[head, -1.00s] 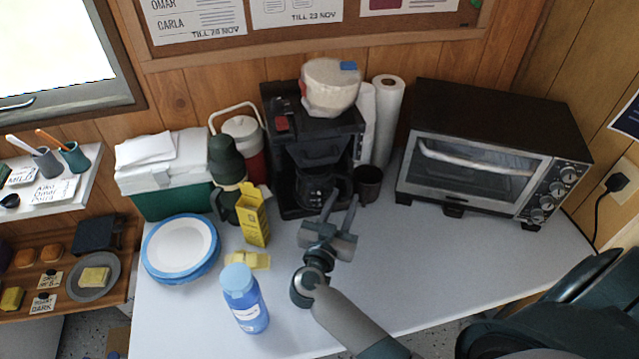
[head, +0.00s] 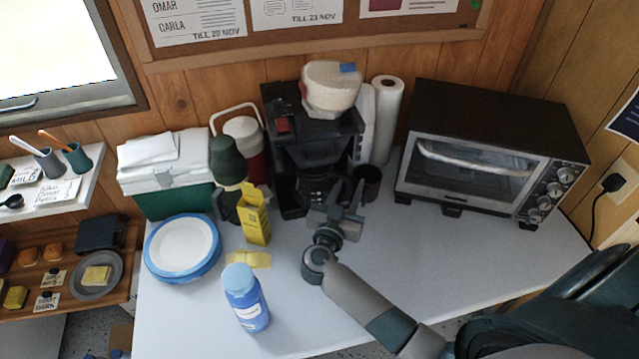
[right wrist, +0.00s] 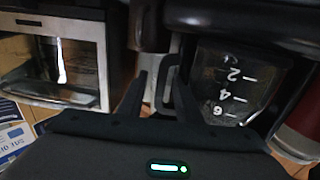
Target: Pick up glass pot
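The glass pot (head: 314,187) sits in the black coffee maker (head: 290,140), low in its opening, partly in shadow. In the right wrist view the pot (right wrist: 235,80) is at the right, with white level marks on its clear side. Its dark handle (right wrist: 172,85) shows between my two fingers, in front of the fingertips or between them; exact depth is hard to tell. My right gripper (head: 347,188) is open at the pot's right front, and its fingers also show in the right wrist view (right wrist: 163,95). My left gripper is not in view.
A dark mug (head: 367,183) stands close to the right of my gripper. A toaster oven (head: 480,150) is further right. A yellow carton (head: 253,215), a green flask (head: 228,165) and a blue bottle (head: 245,297) stand to the left. The table front right is clear.

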